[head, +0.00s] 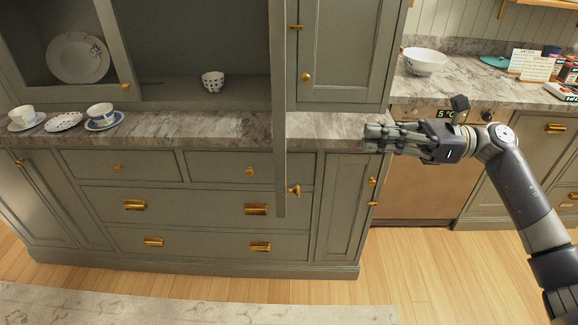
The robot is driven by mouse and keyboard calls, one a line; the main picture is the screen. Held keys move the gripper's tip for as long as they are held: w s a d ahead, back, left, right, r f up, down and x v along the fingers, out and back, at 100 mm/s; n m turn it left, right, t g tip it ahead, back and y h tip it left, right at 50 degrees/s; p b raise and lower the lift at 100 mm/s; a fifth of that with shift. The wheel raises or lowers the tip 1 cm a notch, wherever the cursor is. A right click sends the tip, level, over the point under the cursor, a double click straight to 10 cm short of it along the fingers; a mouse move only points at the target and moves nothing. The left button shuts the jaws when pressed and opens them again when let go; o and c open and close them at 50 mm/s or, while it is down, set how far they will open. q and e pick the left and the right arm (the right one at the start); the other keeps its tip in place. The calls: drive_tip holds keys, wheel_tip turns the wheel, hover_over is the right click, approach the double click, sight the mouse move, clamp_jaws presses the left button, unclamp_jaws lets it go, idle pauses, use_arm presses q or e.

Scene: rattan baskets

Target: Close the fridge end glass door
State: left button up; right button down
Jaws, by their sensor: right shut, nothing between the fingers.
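A tall, narrow grey-green door (279,110) stands open, seen almost edge-on, in front of the cabinet's middle. A brass knob (294,190) sticks out near its lower end. I cannot see glass in it from this angle. My right gripper (368,138) is shut and empty, with its fingers pointing left. It appears to the right of the open door, apart from it in the picture, in front of the worktop's right end. An appliance (415,180) with a "5 °C" display stands behind my right arm; I cannot tell whether it is the fridge. My left gripper is out of view.
A plate (78,57) stands in the left section. A white bowl (424,61) and small boxes are on the right counter. The wooden floor (400,275) and rug (150,307) look clear.

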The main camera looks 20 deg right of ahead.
use_arm(q)
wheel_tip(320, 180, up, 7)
drive_tip(key=p, duration=0.7)
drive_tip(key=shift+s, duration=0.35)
use_arm(e)
drive_tip(key=x, duration=1.4)
drive_tip(key=shift+s+f+n+g, duration=0.25)
drive_tip(key=shift+f+n+g, duration=0.05)
drive_tip(key=shift+n, duration=0.1)
